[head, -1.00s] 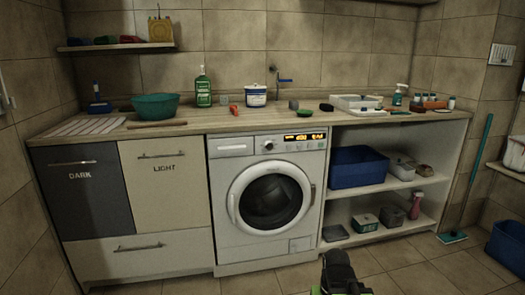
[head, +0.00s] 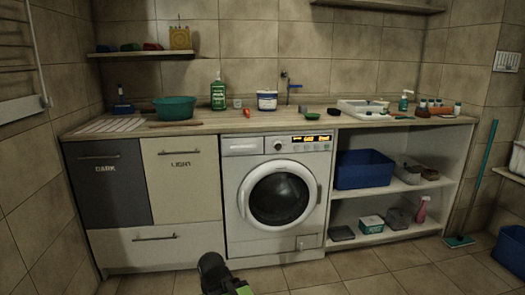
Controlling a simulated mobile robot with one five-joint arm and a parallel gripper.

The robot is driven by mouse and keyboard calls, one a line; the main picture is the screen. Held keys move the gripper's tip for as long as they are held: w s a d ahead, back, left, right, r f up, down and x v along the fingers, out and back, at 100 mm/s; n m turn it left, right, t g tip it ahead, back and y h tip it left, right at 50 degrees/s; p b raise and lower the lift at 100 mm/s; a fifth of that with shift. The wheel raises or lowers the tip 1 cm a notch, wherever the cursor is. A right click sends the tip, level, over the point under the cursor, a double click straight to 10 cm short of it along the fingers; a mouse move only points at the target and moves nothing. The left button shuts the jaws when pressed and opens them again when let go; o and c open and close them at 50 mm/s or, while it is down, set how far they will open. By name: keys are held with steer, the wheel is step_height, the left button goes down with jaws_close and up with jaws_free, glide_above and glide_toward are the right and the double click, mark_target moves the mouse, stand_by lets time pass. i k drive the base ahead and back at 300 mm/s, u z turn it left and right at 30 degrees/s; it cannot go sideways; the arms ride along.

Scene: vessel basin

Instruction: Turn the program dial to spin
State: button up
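The program dial (head: 278,146) is a small round knob on the upper front panel of the white washing machine (head: 234,213). It sits left of the lit orange display (head: 313,139). The marks around the dial are too small to read, so I cannot tell where it points. The machine's round door (head: 279,197) is closed. My arm shows only as a dark and green part at the bottom edge, well below and apart from the dial. I cannot make out gripper fingers there.
Laundry drawers stand left. Open shelves with a blue bin (head: 362,169) stand right. The tiled floor in front is clear.

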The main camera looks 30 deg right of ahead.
mark_target(277, 145)
steer(key=z, duration=0.05)
steer(key=i, duration=0.85)
steer(key=u, duration=0.05)
